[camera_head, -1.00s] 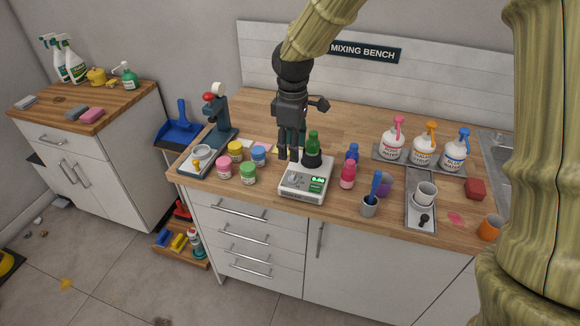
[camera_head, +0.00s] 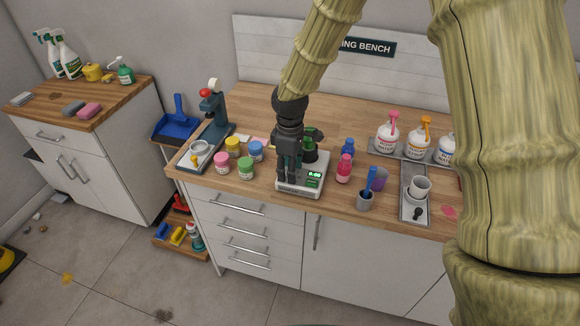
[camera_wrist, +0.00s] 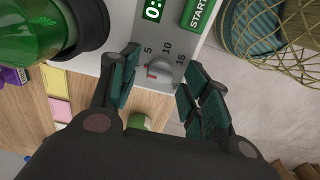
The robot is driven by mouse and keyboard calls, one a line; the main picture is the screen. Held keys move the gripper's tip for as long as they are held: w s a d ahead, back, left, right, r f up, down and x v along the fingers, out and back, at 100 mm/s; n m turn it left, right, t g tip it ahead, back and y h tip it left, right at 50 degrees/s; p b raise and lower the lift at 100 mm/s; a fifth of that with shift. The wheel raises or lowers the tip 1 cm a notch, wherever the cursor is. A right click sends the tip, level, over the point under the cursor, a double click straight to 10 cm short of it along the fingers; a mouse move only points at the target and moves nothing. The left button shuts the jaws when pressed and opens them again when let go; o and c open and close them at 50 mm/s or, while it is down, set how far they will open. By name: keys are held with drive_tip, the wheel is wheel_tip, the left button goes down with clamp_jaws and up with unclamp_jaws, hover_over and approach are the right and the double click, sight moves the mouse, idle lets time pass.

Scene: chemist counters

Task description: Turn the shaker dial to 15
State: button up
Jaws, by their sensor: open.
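The shaker (camera_head: 290,186) is a white device at the counter's front edge, with a green-lit display (camera_head: 314,174) and a green bottle (camera_wrist: 28,30) in a black holder on top. In the wrist view its grey panel carries the small pale dial (camera_wrist: 159,72), printed 5, 10 and 15 around it, and a green START button (camera_wrist: 196,14). The dial's red mark faces left, beside the 5 and away from the 15. My gripper (camera_wrist: 160,88) is open, with one finger on each side of the dial and a gap to both. In the head view my gripper hides part of the shaker.
Coloured jars (camera_head: 246,168) stand left of the shaker, with a red-topped stand (camera_head: 209,118) behind them. A pink bottle (camera_head: 344,169) and a grey cup with a blue tool (camera_head: 366,199) stand to the right. The counter behind is mostly clear.

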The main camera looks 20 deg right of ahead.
drive_tip(key=c, duration=1)
drive_tip(key=shift+c, duration=0.2)
